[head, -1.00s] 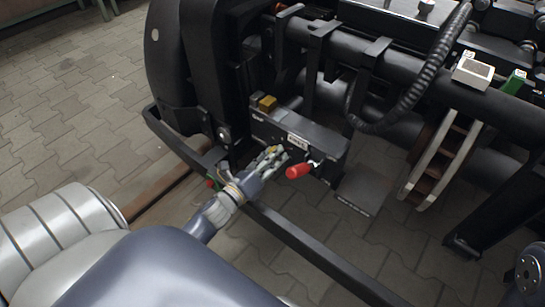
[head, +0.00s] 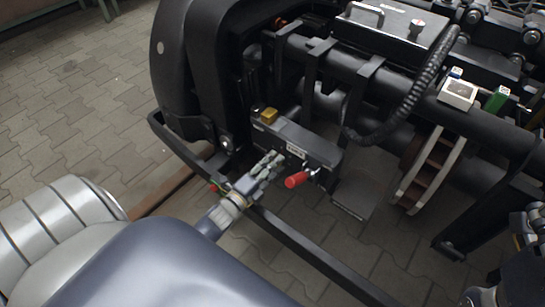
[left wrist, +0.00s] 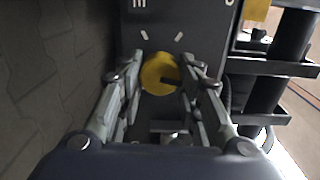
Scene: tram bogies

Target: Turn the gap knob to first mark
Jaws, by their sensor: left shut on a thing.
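The gap knob (left wrist: 158,74) is a round yellow knob with a dark pointer line, on the face of a dark box (head: 310,140). In the left wrist view the pointer line points to the right. Two short pale marks (left wrist: 144,35) show on the face above the knob, one to each side. My left gripper (head: 272,163) is at the front of the box, and its fingers (left wrist: 161,68) are shut on the knob from both sides. The fingers hide the knob in the head view. Part of what looks like my right gripper (head: 531,222) shows at the right edge; its jaws are unclear.
A red-handled lever (head: 297,180) sticks out of the box just right of my left gripper. A yellow block (head: 269,115) sits on the box's left end. A black rail (head: 300,241) runs below. A ribbed hose (head: 410,100) hangs to the right.

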